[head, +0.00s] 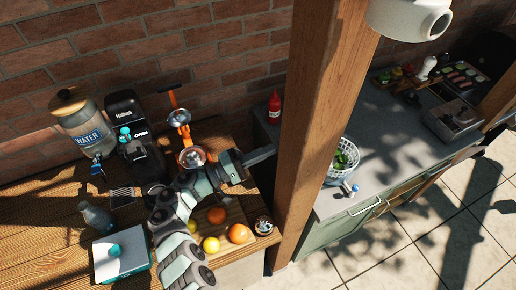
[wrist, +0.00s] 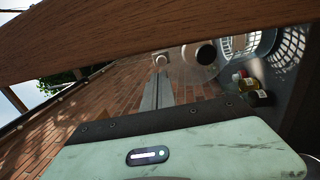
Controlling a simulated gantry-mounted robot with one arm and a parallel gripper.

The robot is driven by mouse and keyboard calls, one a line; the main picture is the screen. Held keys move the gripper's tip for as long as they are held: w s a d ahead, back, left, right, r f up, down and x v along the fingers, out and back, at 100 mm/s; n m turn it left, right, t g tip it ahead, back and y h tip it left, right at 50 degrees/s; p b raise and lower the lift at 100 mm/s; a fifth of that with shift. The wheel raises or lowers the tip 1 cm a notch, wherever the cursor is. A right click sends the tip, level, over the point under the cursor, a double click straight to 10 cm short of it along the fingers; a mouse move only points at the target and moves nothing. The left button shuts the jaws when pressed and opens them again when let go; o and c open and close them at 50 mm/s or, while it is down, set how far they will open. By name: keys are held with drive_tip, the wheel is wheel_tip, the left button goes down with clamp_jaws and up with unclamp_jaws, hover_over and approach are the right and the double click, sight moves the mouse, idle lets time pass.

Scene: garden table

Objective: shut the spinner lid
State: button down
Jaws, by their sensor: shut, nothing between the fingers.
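The spinner (head: 342,160) is a white slotted basket with green leaves inside. It stands on the grey counter just right of the wooden post, which hides its left edge. Its top looks open in the head view; I cannot clearly make out the lid. A white slotted basket wall (wrist: 291,48), apparently the spinner's, shows at the upper right of the wrist view. My gripper (head: 270,153) is shut and empty, left of the post and apart from the spinner. Its closed fingers also show in the wrist view (wrist: 157,88).
The thick wooden post (head: 322,100) stands between my gripper and the spinner. A red bottle (head: 274,106) stands behind my gripper. Oranges (head: 238,233), an orange juicer (head: 182,122) and a water jar (head: 84,125) are on the wooden table. Grey counter (head: 395,140) is bare right of the spinner.

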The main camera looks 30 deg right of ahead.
drive_tip(key=p+x, duration=0.1)
drive_tip(key=x, duration=0.8)
drive_tip(key=shift+p, duration=0.35)
